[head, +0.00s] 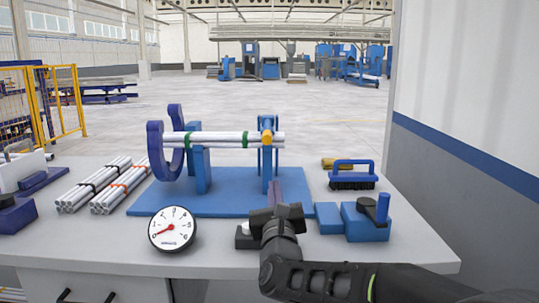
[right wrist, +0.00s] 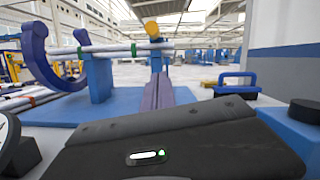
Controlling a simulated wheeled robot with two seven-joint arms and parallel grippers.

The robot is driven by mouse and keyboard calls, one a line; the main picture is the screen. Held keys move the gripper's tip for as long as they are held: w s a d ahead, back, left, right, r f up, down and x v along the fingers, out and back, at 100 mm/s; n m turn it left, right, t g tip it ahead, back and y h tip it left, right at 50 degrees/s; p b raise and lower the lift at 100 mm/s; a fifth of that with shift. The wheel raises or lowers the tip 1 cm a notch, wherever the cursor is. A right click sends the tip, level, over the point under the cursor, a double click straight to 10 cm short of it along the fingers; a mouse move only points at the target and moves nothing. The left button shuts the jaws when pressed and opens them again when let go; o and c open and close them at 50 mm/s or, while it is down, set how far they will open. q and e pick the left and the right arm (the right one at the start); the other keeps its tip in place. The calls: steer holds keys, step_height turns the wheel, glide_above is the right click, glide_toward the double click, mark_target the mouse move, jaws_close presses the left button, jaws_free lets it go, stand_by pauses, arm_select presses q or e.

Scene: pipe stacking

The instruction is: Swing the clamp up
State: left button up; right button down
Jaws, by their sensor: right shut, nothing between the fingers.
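A blue stand (head: 201,170) holds white pipes (head: 220,140) bundled with green bands, lying level. A dark blue, upward-opening curved piece (head: 176,150) stands around their left end. A blue post with an orange top (head: 267,136) is at their right end. A purple bar (head: 275,193) lies low in front of this post, running towards me; it also shows in the right wrist view (right wrist: 158,93). I cannot tell which part is the clamp. My right gripper (head: 276,212) is shut and empty, just in front of the bar. My left gripper is not in view.
A dial gauge (head: 172,229) stands at the table's front. Two banded pipe bundles (head: 95,184) lie left. A blue-handled brush (head: 352,174) and a blue block with a dark knob (head: 367,218) are right. The blue base plate (head: 225,202) has bare room in front of the stand.

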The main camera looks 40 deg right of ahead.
steer(key=w+d+r+p, duration=0.1)
steer(key=w+d+r, duration=0.3)
steer(key=w+r, duration=0.2)
steer(key=shift+w+d+r, duration=0.15)
steer(key=shift+w+d, duration=0.25)
steer(key=shift+w, duration=0.8)
steer(key=shift+r, duration=0.1)
